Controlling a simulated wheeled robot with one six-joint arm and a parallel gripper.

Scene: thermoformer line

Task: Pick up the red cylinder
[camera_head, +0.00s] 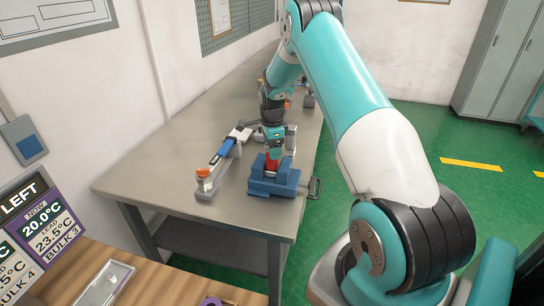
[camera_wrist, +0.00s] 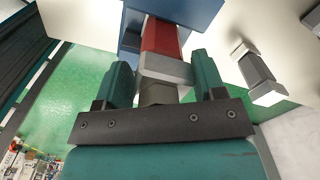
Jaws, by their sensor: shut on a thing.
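The red cylinder (camera_head: 273,158) stands upright in a blue vise (camera_head: 274,182) on the workbench, below my gripper. In the wrist view, the red part (camera_wrist: 160,38) has a pale grey section at its near end, and its far end meets the blue vise (camera_wrist: 185,10). My gripper (camera_head: 272,137) points down from above the vise. In the wrist view, the teal fingers of my gripper (camera_wrist: 164,70) are shut on the grey section of the cylinder, one on each side. The cylinder's lower end is hidden in the vise.
The grey workbench (camera_head: 150,165) has clear room at its left. A blue and grey clamp device (camera_head: 220,155) with an orange end stands left of the vise. The vise handle (camera_head: 315,188) juts past the bench's right edge. Green floor lies to the right.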

